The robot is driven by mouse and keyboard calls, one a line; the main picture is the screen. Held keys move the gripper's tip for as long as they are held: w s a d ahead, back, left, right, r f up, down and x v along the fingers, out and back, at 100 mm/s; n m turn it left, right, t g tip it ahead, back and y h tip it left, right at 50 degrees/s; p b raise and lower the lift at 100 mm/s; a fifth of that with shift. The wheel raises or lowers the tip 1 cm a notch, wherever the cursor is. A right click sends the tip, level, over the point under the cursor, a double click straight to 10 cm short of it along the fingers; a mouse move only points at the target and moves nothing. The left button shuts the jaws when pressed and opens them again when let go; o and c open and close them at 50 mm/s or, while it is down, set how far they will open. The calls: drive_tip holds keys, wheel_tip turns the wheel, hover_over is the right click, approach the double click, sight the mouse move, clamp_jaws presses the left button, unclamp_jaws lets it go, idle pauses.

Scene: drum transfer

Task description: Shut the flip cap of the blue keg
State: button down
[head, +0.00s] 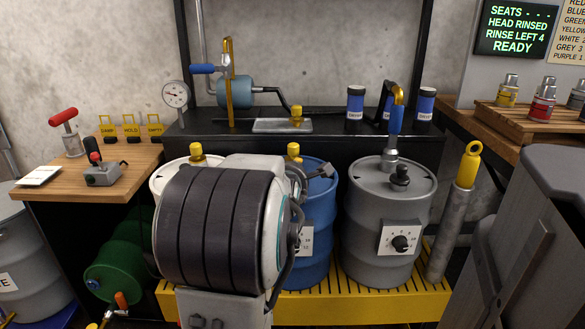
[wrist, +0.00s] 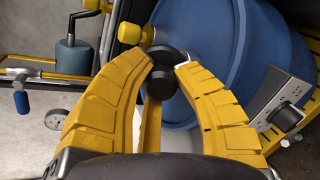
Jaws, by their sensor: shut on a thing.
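The blue keg (head: 317,215) stands on the yellow platform, partly hidden behind my arm in the head view. Its blue top and side fill much of the wrist view (wrist: 205,45). A yellow cap (wrist: 133,37) sits beside the keg's edge there; a yellow cap also shows above the keg in the head view (head: 294,149). My gripper (wrist: 168,64) has its yellow fingers closed around a black rounded part (wrist: 176,58) in front of the keg top. I cannot tell for certain whether this part is the flip cap. In the head view my arm hides the fingertips.
A grey keg (head: 365,230) with a black knob on top stands close to the right; a white keg (head: 166,180) is at the left. A blue-handled tap (head: 396,115) rises above the grey keg. The dark shelf (head: 330,142) is close behind. A green drum (head: 118,262) lies at left.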

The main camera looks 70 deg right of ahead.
drive_tip(key=shift+s+d+r, duration=0.1)
drive_tip(key=shift+d, duration=0.05)
idle(0.3)
drive_tip(key=c, duration=1)
unclamp_jaws()
drive_tip(key=shift+o, duration=0.2)
drive_tip(key=v, duration=1.2)
drive_tip(key=shift+r, duration=0.2)
drive_tip(key=shift+o, duration=0.3)
drive_tip(key=shift+d, duration=0.1)
